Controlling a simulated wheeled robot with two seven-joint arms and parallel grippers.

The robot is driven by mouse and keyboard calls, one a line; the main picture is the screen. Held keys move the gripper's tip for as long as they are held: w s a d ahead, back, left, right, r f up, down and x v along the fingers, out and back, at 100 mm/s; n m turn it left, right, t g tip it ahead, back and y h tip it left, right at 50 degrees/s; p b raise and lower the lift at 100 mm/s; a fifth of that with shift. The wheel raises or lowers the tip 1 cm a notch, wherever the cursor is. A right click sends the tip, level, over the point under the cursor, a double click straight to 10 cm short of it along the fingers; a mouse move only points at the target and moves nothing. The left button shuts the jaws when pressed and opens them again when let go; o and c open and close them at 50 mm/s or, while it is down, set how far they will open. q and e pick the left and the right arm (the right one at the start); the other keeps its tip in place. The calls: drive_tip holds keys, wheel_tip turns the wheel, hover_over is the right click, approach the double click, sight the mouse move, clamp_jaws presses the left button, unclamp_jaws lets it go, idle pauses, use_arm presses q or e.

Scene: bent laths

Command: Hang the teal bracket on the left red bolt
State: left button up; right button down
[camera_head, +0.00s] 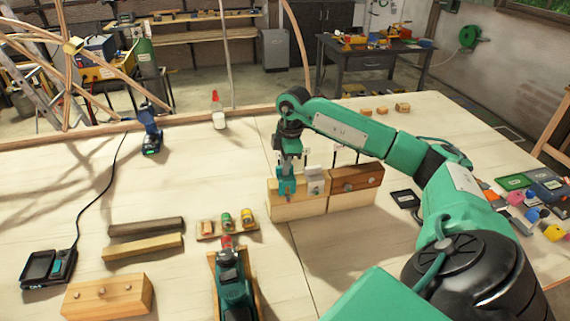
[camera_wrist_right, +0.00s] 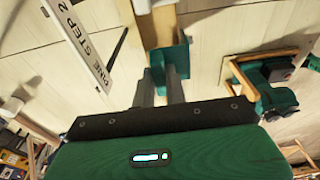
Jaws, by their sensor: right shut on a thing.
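My right gripper (camera_head: 288,168) points down at the left end of the pale wooden block (camera_head: 300,208). It is shut on the teal bracket (camera_head: 287,187), which overlaps the block's upper front face in the head view. In the right wrist view, the teal bracket (camera_wrist_right: 175,62) shows at the tips of the two grey fingers (camera_wrist_right: 161,86), in front of a wooden piece. I cannot tell whether the bracket touches the block. I cannot make out the left red bolt; the gripper and bracket may hide it. My left gripper is not in view.
A grey-white piece (camera_head: 316,180) and a brown block (camera_head: 357,179) with round knobs stand just right of the bracket. A teal tool (camera_head: 234,290) in a wooden holder stands nearer. Dark and pale laths (camera_head: 146,227) lie left. The table's left middle is mostly clear.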

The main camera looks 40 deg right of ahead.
drive_tip(key=shift+f+b, duration=0.6)
drive_tip(key=shift+f, duration=0.65)
drive_tip(key=c, duration=1.4)
unclamp_jaws()
drive_tip(key=shift+o, duration=0.2)
drive_tip(key=shift+r, duration=0.15)
drive_tip(key=shift+r+p, duration=2.5)
drive_tip(key=shift+r, duration=0.9)
